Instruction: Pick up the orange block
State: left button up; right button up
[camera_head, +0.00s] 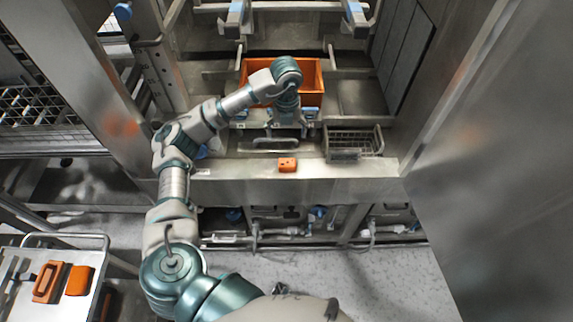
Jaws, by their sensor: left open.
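A small orange block (287,165) with dark marks on its face rests on the front metal ledge of the washer, near the middle of the view. My left gripper (286,132) hangs above and behind the block, with its fingers pointing down. It is open and apart from the block, with nothing seen between its fingers. My right gripper is not in view.
An orange crate (312,78) stands behind my left arm. A wire basket (345,146) sits right of the block. On a cart (22,306) at lower left lie a flat orange piece (79,280) and an orange handled tool (48,283). Steel walls flank both sides.

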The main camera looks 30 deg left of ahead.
pick_arm(q)
jog(key=p, duration=0.1)
send_over(287, 164)
notch_tip(287, 164, down, 11)
jog(key=shift+w+f, duration=0.1)
jog(key=shift+f, duration=0.05)
notch_tip(287, 164, down, 6)
jog(key=shift+r+p, duration=0.15)
jog(key=shift+p, duration=0.45)
jog(key=c, duration=1.3)
